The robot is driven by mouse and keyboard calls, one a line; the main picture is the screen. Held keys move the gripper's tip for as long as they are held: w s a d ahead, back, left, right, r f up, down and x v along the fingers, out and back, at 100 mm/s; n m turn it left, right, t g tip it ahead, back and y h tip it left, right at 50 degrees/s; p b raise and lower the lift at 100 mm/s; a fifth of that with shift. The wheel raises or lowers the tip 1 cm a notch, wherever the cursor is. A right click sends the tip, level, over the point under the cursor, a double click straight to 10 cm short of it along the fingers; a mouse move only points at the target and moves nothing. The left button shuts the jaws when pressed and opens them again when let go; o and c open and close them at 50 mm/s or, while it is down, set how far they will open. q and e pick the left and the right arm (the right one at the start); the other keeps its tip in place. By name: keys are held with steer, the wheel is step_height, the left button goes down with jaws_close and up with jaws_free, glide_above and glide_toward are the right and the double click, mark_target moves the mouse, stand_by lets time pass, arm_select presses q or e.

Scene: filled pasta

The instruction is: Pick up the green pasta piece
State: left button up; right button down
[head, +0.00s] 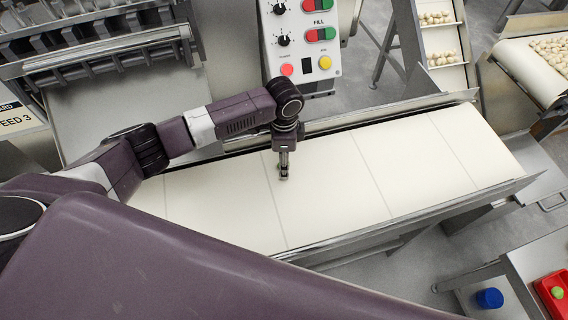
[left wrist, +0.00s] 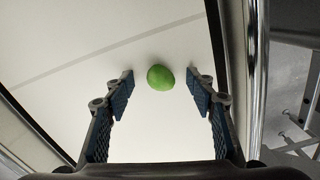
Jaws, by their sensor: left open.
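The green pasta piece (left wrist: 160,77) is a small, smooth, rounded lump lying on the cream conveyor belt (head: 405,165) in the left wrist view. My left gripper (left wrist: 161,88) is open, with one blue-padded finger on each side of the piece and a gap to both. The piece sits around the level of the fingertips, and I cannot tell how far below them it is. In the head view my left gripper (head: 284,175) points down over the belt and hides the green piece. My right gripper is in neither view.
A control panel (head: 310,62) with coloured buttons stands behind the belt. Metal rails (head: 440,205) edge the belt. At lower right are a red tray (head: 541,290) with a green item (head: 557,292) and a blue object (head: 489,298). Pasta trays (head: 440,38) are at upper right.

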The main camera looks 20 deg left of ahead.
arm_select(q)
steer(key=c, duration=0.8)
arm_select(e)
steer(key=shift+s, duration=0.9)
arm_select(q)
steer(key=shift+r, duration=0.1)
